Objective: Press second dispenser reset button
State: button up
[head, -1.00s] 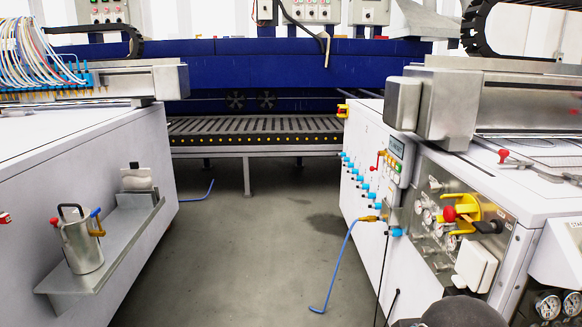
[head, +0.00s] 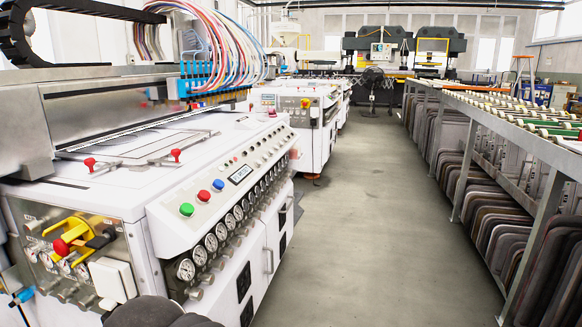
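The near machine (head: 110,190) stands at the left with a sloping white control panel. The panel carries a green button (head: 186,209), a red button (head: 204,195) and a blue button (head: 218,184), beside a small display (head: 240,174). Smaller buttons (head: 262,146) run further along the panel. Labels are too small to read, so I cannot tell which button is the second dispenser reset. Round pressure gauges (head: 210,242) line the panel's lower edge. My gripper is not in view; a dark rounded part at the bottom edge seems to be my arm.
A red and yellow rotary switch (head: 72,240) sits on the near machine's end. A second white machine (head: 295,125) stands beyond it. A long rack (head: 545,200) with dark boards lines the right. The grey floor aisle (head: 350,230) between is clear.

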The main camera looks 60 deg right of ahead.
aim_at(217, 184)
jog(key=z, duration=1.55)
